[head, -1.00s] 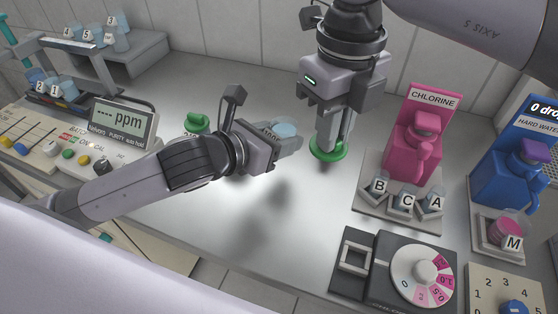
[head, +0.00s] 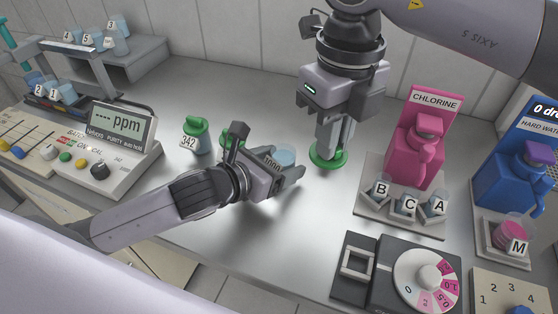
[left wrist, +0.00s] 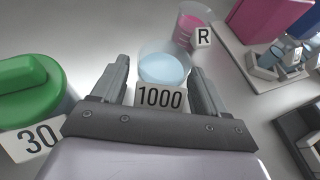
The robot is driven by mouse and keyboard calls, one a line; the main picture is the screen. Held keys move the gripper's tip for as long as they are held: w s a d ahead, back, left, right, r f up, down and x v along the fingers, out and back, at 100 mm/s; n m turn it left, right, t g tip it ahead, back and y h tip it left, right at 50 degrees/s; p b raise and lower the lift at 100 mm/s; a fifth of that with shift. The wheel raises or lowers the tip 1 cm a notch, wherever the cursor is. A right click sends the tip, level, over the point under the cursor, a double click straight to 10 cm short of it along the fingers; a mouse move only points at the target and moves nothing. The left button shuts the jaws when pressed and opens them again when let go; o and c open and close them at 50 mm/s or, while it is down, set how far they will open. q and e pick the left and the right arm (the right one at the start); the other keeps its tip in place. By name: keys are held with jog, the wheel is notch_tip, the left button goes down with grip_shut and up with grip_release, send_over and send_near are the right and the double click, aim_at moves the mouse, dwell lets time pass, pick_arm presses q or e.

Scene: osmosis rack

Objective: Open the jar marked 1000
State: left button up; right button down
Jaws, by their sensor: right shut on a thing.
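The jar marked 1000 (left wrist: 164,68) stands without a lid, pale blue liquid showing, between the fingers of my left gripper (left wrist: 161,80). Small gaps show between the fingers and the jar. In the head view the jar (head: 285,155) is partly covered by my left gripper (head: 287,172). My right gripper (head: 330,146) points straight down, shut on a round green lid (head: 328,156), to the right of the jar and low over the table. I cannot tell whether the lid touches the table.
Green-lidded jars 342 (head: 197,136) and 30 (left wrist: 30,95) stand left of jar 1000. A beaker R (left wrist: 188,27) with pink liquid is beyond it. The chlorine dispenser (head: 418,150) stands to the right. The front middle of the table (head: 270,235) is clear.

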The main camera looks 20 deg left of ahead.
pick_arm(q)
jog(key=shift+r, duration=0.15)
jog(key=shift+s+a+r, duration=0.1)
jog(key=shift+s, duration=0.05)
jog(key=p+v, duration=0.1)
jog(key=v, duration=1)
jog(key=shift+s+r, duration=0.2)
jog(key=shift+s, duration=0.1)
